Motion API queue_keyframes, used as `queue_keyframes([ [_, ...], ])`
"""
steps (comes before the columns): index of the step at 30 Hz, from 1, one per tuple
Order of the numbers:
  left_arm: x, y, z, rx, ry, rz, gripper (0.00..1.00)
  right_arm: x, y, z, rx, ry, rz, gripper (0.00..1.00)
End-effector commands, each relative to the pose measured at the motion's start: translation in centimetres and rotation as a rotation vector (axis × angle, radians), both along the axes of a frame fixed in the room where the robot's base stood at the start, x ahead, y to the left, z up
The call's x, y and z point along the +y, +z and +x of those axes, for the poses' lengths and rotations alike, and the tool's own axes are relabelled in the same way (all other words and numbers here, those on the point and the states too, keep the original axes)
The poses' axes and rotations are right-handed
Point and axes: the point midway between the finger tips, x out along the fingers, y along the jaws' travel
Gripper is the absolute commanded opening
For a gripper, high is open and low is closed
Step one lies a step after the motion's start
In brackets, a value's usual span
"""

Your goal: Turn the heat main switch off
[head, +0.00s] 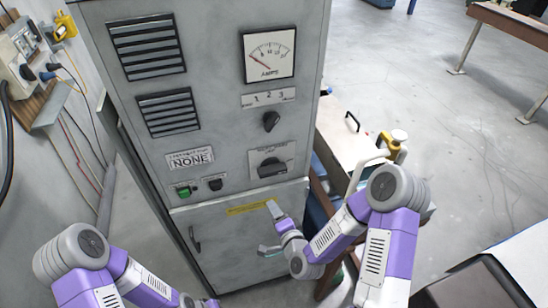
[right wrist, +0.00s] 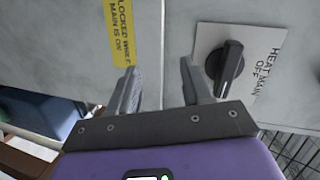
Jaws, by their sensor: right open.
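The heat main switch (head: 271,167) is a black rotary knob on a pale plate on the grey cabinet's front, below the 1-2-3 selector. In the right wrist view the knob (right wrist: 225,65) lies right of the fingers, on a plate reading "HEAT MAIN" and "OFF". My right gripper (head: 270,230) is open and empty, in front of the lower cabinet door and below the switch. Its two fingers (right wrist: 158,88) stand apart, with the knob outside the gap between them. The left arm shows at the lower left; its fingers are out of frame.
The cabinet also carries an amps gauge (head: 269,54), a selector knob (head: 271,121), a green button (head: 184,191) and a small black switch (head: 215,184). A yellow label (head: 250,208) tops the lower door. A cart with a yellow-topped item (head: 396,138) stands to the right.

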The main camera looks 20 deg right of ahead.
Motion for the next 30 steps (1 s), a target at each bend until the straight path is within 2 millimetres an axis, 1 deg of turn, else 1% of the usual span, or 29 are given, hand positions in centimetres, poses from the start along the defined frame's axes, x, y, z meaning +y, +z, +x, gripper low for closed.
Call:
queue_keyframes([
  [1,0.0,1.6,0.0,0.000,0.000,0.000,0.00,-0.7,3.3,0.4,-0.062,-0.040,0.050,0.49],
  [3,0.0,2.3,0.0,0.000,0.000,0.000,0.00,-1.4,5.9,0.7,-0.133,-0.081,0.110,0.49],
  [6,0.0,2.7,0.0,0.001,0.000,0.000,0.00,-2.0,8.1,0.9,-0.198,-0.115,0.166,0.49],
  [7,0.0,2.7,0.0,0.001,0.000,0.000,0.00,-2.1,8.4,1.0,-0.209,-0.120,0.175,0.49],
  [11,0.0,1.9,0.0,0.001,0.001,0.000,0.00,-2.3,8.5,1.2,-0.227,-0.128,0.188,0.49],
  [18,0.0,-0.9,0.0,0.001,0.001,0.000,0.00,-2.3,8.1,2.2,-0.229,-0.128,0.180,0.49],
  [30,0.0,-5.5,0.0,0.001,0.000,0.000,0.00,-2.1,8.2,3.5,-0.226,-0.125,0.184,0.49],
])
